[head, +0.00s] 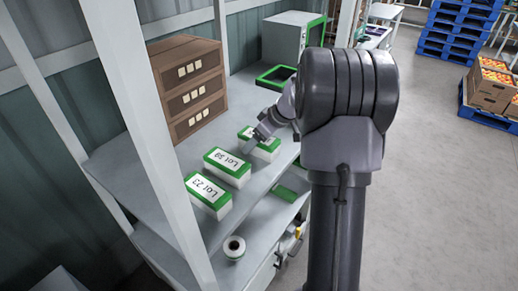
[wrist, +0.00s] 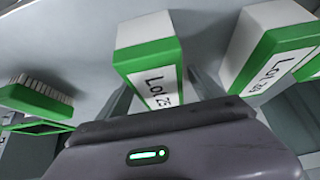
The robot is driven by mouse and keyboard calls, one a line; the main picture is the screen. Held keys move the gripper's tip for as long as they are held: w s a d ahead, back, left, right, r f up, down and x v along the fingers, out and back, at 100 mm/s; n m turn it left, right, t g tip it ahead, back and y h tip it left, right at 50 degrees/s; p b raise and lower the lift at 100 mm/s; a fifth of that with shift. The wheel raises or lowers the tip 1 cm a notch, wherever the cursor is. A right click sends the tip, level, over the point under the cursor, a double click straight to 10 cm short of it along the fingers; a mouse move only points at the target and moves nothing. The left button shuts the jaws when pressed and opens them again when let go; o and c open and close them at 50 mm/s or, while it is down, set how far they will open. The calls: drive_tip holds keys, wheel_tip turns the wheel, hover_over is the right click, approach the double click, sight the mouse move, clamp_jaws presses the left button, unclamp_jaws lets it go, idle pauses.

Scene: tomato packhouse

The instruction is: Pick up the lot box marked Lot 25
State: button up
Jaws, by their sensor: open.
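The lot box under my gripper is white with a green top border and a white label; in the wrist view this box (wrist: 146,52) reads roughly "Lot 25", the last digit unclear. In the head view the same box (head: 268,153) is partly covered by my gripper (head: 258,138). My gripper is open, and in the wrist view its fingers (wrist: 162,92) show on either side of the box's near end. Contact cannot be told. The middle box (head: 228,166) reads something like "Lot 39" and the nearest box (head: 208,194) reads "Lot 23".
The boxes stand in a row on a grey shelf (head: 165,160). A neighbouring lot box (wrist: 270,42) is close on the right in the wrist view. A white post (head: 150,130) rises in front.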

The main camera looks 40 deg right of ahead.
drive_tip(key=shift+x, duration=0.85)
drive_tip(key=shift+r, duration=0.15)
clamp_jaws()
drive_tip(key=shift+r, duration=0.1)
